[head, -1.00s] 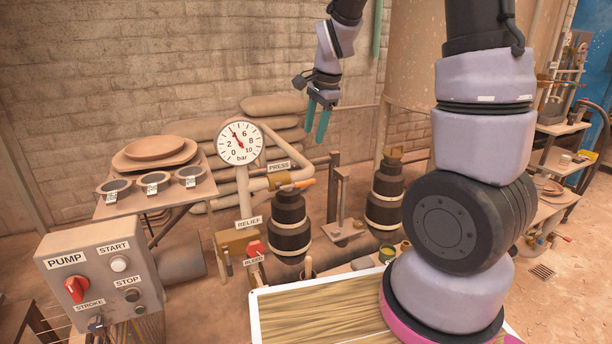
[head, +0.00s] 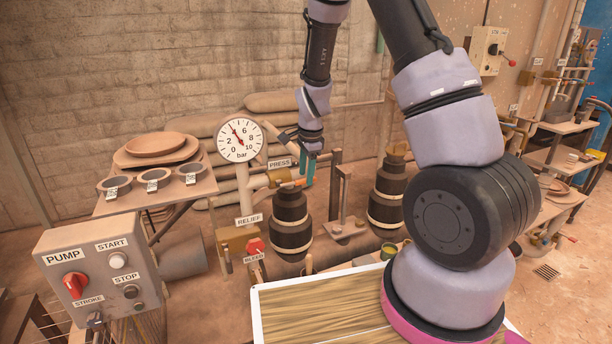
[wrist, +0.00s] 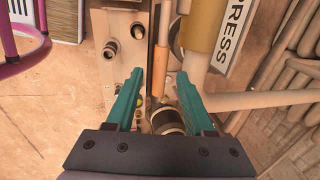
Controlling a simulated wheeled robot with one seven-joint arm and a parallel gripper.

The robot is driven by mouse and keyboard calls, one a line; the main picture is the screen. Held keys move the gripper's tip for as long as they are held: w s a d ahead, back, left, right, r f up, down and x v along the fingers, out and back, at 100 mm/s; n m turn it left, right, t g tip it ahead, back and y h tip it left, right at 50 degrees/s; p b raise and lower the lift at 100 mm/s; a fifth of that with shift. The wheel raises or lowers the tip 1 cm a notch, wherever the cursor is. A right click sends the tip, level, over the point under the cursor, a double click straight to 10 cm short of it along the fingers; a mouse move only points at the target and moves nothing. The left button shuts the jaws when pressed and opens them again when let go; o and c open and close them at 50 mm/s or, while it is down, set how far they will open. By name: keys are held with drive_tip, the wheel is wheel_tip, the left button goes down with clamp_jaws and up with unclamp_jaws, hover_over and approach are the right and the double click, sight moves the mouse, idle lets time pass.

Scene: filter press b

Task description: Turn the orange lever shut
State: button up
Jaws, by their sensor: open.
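The orange lever (wrist: 158,84) shows in the wrist view between my fingers, running roughly alongside the pipe that leaves the brass valve body (wrist: 204,28). The PRESS label (wrist: 234,28) is beside that body. In the head view the brass valve (head: 279,177) sits below the PRESS label (head: 280,164), and the lever is mostly hidden near my fingers. My gripper (head: 306,174) has two teal fingers and is open. In the wrist view its fingertips (wrist: 160,77) are spread on either side of the lever; I cannot tell whether they touch it.
A gauge (head: 240,140) reading about 4 bar stands left of the valve. A pipe (wrist: 265,98) crosses beside my right finger. Black banded cylinders (head: 290,222) and a vertical post stand close below. The pump box (head: 98,265) is at the front left.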

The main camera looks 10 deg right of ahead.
drive_tip(key=shift+w+f, duration=0.1)
drive_tip(key=shift+f, duration=0.4)
clamp_jaws()
idle(1.2)
